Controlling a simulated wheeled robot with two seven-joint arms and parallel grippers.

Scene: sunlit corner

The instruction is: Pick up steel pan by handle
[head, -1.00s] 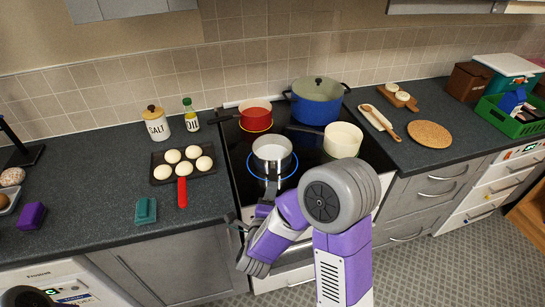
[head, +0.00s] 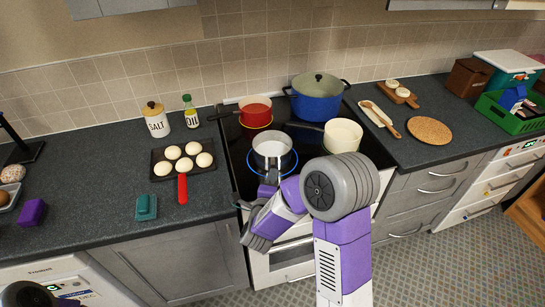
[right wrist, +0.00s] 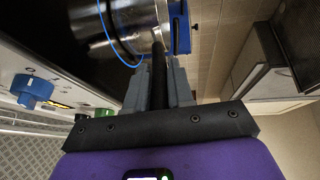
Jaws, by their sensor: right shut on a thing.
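The steel pan (head: 272,149) sits on the lit front left ring of the black cooktop, its handle pointing towards me. My right gripper (head: 268,181) is at the handle, in front of the pan. In the right wrist view, the fingers of the right gripper (right wrist: 158,88) are shut on the dark handle (right wrist: 158,66), and the pan's shiny side (right wrist: 92,22) shows at the upper left. In the head view the arm and gripper cover most of the handle. I cannot tell whether the pan is clear of the ring. My left gripper is not in view.
A red pan (head: 256,109), a blue lidded pot (head: 317,104) and a cream pan (head: 343,136) stand close around the steel pan on the cooktop. A dark tray with a red handle (head: 183,189) holds several white rounds at the left.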

